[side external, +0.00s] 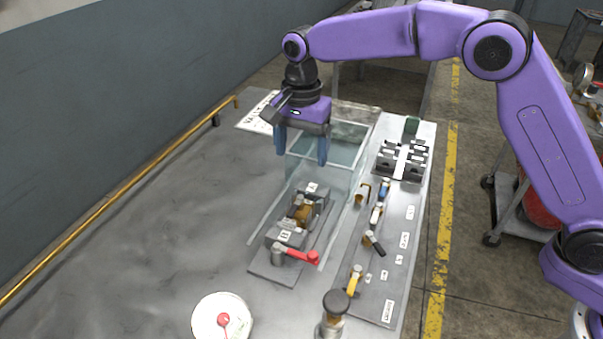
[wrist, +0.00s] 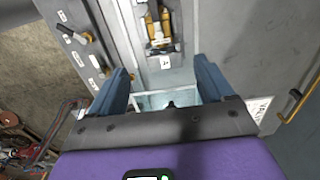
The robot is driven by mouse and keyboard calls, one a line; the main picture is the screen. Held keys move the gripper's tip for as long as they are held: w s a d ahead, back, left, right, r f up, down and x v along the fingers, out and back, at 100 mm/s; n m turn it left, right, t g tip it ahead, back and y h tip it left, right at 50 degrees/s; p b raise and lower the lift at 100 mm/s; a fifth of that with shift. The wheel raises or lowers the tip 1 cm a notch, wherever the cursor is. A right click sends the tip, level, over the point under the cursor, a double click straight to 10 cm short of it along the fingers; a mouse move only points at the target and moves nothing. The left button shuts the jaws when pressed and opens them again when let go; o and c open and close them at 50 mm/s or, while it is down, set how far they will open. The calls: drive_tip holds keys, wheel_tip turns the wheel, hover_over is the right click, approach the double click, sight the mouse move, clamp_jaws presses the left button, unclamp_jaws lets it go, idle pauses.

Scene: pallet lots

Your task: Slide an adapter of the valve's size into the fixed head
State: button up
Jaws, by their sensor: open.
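My gripper (side external: 301,158) is open and empty, with its blue fingers pointing down over the clear-walled bin; it also shows in the wrist view (wrist: 163,72). A grey fixture (side external: 285,236) in front of the bin holds a brass-coloured part (side external: 300,211) and has a red lever (side external: 301,257) at its near end. The brass part shows at the top of the wrist view (wrist: 157,25). Several small handled pieces stand on the right panel: blue (side external: 384,187), white (side external: 376,214), black (side external: 374,243) and yellow (side external: 354,281). I cannot tell which is the adapter or the fixed head.
The clear-walled bin (side external: 318,172) stands below my gripper. Dark blocks (side external: 402,160) sit at the panel's far end. A white round dial (side external: 221,318) and a black-topped post (side external: 336,302) stand at the front. The metal table is clear on the left, along a yellow rail (side external: 105,203).

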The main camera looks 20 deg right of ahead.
sight(302, 207)
wheel_tip(302, 207, down, 17)
drive_tip(key=shift+r, duration=0.15)
idle(0.5)
drive_tip(key=c, duration=1)
drive_tip(key=o, duration=1.1)
drive_tip(key=shift+r, duration=0.1)
wheel_tip(302, 207, up, 17)
drive_tip(key=shift+r, duration=0.15)
drive_tip(key=c, duration=0.7)
